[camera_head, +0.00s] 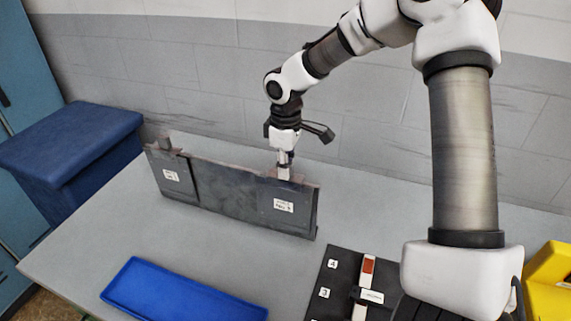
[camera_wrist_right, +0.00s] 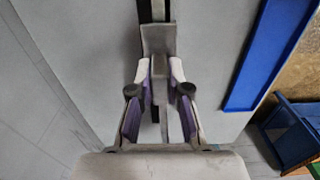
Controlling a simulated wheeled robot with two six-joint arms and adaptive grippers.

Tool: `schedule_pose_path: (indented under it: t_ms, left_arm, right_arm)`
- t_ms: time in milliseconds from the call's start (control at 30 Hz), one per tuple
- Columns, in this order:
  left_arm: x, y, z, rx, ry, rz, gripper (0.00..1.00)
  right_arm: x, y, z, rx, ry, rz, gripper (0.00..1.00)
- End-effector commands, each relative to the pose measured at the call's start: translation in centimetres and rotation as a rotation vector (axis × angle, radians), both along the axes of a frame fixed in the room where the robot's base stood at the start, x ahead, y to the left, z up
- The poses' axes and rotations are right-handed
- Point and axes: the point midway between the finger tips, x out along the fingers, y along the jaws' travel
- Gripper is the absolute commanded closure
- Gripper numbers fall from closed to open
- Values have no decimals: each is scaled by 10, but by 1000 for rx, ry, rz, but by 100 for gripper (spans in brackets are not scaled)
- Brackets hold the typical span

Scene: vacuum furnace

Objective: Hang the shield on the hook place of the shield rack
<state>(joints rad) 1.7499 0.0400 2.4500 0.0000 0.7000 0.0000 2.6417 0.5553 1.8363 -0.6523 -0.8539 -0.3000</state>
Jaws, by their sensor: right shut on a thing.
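The dark grey shield rack (camera_head: 235,196) stands upright on the grey table, with a white label near each end. My right gripper (camera_head: 284,172) points down at the top edge of the rack, above its right label. In the right wrist view my right gripper (camera_wrist_right: 159,82) is shut on a grey metal piece, which I take to be the shield (camera_wrist_right: 158,40). The fingers hide part of it. In the head view the held piece is mostly hidden at the rack's top edge, and I cannot tell whether it touches a hook. My left gripper is not in view.
A blue tray (camera_head: 182,293) lies at the table's front. A black board (camera_head: 335,270) with numbered labels and a pale, red-marked piece (camera_head: 368,268) is at the lower right. A blue bin (camera_head: 70,140) stands left, a yellow object (camera_head: 552,285) right. The wall is behind.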

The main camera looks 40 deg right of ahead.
Motion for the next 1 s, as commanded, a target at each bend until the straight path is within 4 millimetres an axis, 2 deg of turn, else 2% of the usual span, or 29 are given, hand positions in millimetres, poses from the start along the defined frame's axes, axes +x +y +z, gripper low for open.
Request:
schedule_pose_path:
  t_ms: [167,200,267,533,667,767,1000]
  left_arm:
    - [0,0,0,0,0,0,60]
    - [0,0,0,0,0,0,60]
    - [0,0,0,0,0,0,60]
    - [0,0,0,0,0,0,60]
    - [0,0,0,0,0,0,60]
    - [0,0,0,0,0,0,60]
    - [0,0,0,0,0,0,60]
  right_arm:
    - [0,0,1,0,-1,0,100]
    - [0,0,1,0,-1,0,73]
    - [0,0,1,0,-1,0,55]
    - [0,0,0,0,0,0,55]
    - [1,0,9,-1,-3,-1,55]
    - [1,0,28,-2,-5,0,55]
    - [1,-1,90,-2,-5,-1,55]
